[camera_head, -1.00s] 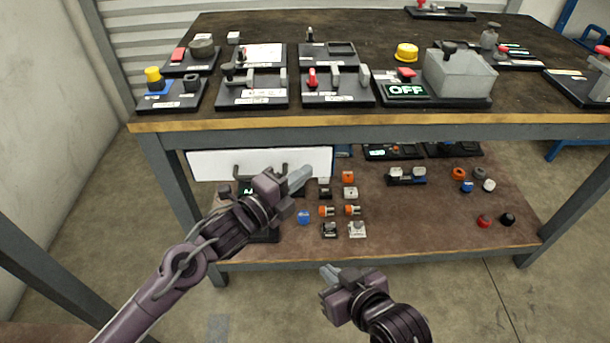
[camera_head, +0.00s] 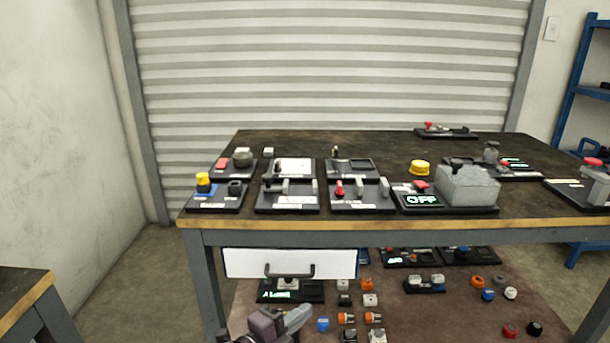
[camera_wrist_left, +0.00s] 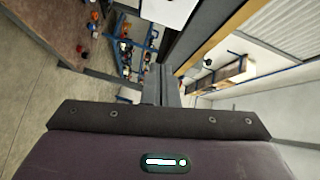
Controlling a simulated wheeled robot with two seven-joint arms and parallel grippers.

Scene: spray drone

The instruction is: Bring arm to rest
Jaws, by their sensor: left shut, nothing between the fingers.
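My left gripper (camera_head: 297,318) shows at the bottom of the head view, in front of the lower shelf and below the white drawer (camera_head: 290,264). Its grey fingers are together and hold nothing. In the left wrist view the shut fingers (camera_wrist_left: 161,86) point away from the camera, with open space around them. Most of my left arm is below the head view's edge. My right gripper is not in the head view.
The workbench top (camera_head: 390,153) carries several switch panels, a grey box (camera_head: 467,186) and a yellow button (camera_head: 421,167). The lower shelf (camera_head: 440,318) holds several small coloured parts. A second table (camera_head: 22,300) stands at the left. A roller shutter (camera_head: 330,70) is behind.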

